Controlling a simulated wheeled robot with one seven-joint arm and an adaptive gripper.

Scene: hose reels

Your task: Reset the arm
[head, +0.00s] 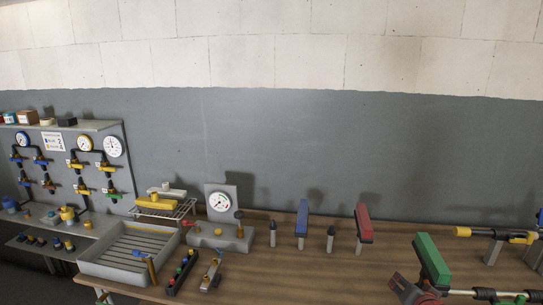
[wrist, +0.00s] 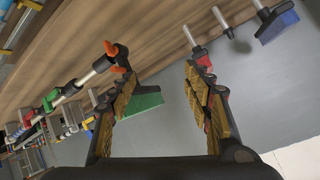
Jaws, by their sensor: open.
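My gripper (wrist: 160,75) shows in the wrist view with its two fingers spread and nothing held between them. Behind the left finger in the wrist view is a green block (wrist: 145,103), partly hidden. The same green block (head: 432,260) stands tilted at the front right of the bench in the head view. A silver rod with an orange and black end (wrist: 112,57) lies beyond the left finger. Distances from the fingers to these things cannot be told.
The wooden bench (head: 330,277) bears a blue block (head: 302,217), a red block (head: 363,224), small posts, a gauge stand (head: 219,203) and a grey tray (head: 130,252). A valve panel (head: 67,160) stands left. Yellow-ended fittings (head: 490,234) are at right. The grey wall above is clear.

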